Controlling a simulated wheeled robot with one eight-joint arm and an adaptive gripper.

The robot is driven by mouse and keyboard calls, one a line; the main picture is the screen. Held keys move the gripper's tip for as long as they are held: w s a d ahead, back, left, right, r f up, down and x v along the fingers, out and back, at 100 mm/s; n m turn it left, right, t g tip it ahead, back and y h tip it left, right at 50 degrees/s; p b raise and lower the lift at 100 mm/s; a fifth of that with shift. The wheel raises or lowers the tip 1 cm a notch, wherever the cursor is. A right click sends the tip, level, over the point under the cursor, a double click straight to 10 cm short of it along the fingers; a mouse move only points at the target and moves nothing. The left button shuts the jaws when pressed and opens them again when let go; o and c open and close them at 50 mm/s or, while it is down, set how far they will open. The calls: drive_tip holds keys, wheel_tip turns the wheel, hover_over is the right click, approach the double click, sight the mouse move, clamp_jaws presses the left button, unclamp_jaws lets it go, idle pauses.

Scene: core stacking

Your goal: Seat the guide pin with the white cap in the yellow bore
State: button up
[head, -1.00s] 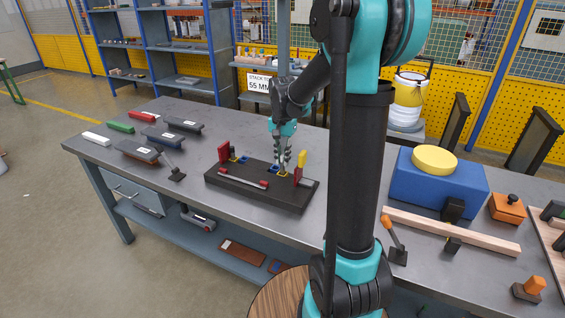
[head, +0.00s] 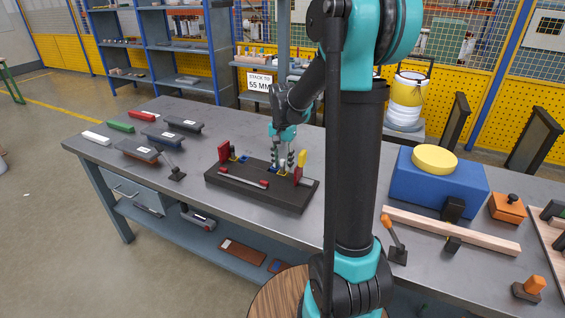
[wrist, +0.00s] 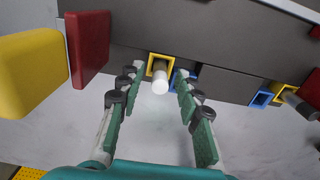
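The guide pin with the white cap (wrist: 160,82) stands in a yellow-rimmed bore (wrist: 153,64) of the dark fixture block (wrist: 232,84). Its depth in the bore is hard to judge. My gripper (wrist: 160,78) is open, with one finger on each side of the pin and a visible gap to both. In the head view my gripper (head: 283,157) is over the right part of the fixture block (head: 228,193), with the pale pin (head: 283,166) between its fingers.
Blue-rimmed bores (wrist: 262,99) and a second yellow-rimmed bore holding a dark pin (wrist: 300,104) are on the fixture. The table left of the fixture is partly clear.

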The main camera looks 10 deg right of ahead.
wheel_tip(320, 180, up, 12)
drive_tip(key=shift+r, duration=0.15)
idle(0.4)
